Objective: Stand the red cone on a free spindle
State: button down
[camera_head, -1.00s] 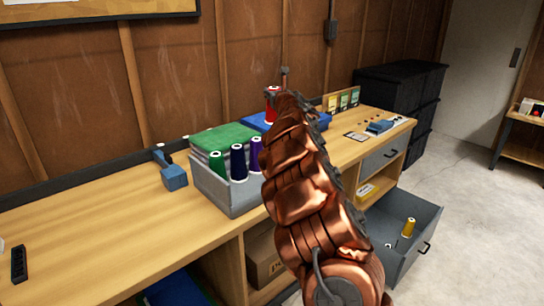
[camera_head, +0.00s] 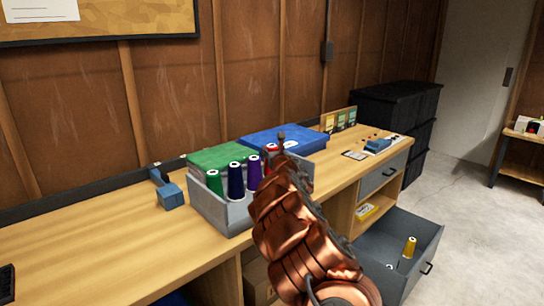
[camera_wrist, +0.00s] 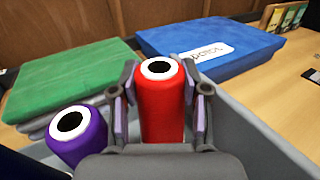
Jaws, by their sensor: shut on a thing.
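The red cone (camera_wrist: 162,112) is between the two fingers of my gripper (camera_wrist: 163,95), which is shut on it. It is upright in the wrist view, close to the right of the purple cone (camera_wrist: 78,138). In the head view, the red cone (camera_head: 271,150) is mostly hidden behind my arm. It is level with the row of green (camera_head: 213,183), navy (camera_head: 235,182) and purple (camera_head: 254,173) cones in the grey box (camera_head: 222,217). The red cone's base and any spindle below it are hidden, so I cannot tell if it is seated.
A green folded cloth (camera_head: 222,157) and a blue flat pack (camera_head: 285,138) lie behind the box. A blue tool (camera_head: 171,196) is on the bench to the left. An open drawer (camera_head: 405,275) at right holds a yellow cone (camera_head: 410,247). The left bench is mostly clear.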

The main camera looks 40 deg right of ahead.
jog(key=shift+f, duration=1.05)
jog(key=shift+f, duration=0.1)
jog(key=c, duration=0.8)
grip_release()
jog(key=shift+c, duration=0.2)
jog(key=shift+s+a, duration=0.4)
jog(key=shift+s, duration=0.1)
jog(key=shift+v, duration=0.75)
jog(key=v, duration=0.9)
jog(key=shift+s+b, duration=0.15)
jog(key=shift+b, duration=0.2)
jog(key=shift+r, duration=0.25)
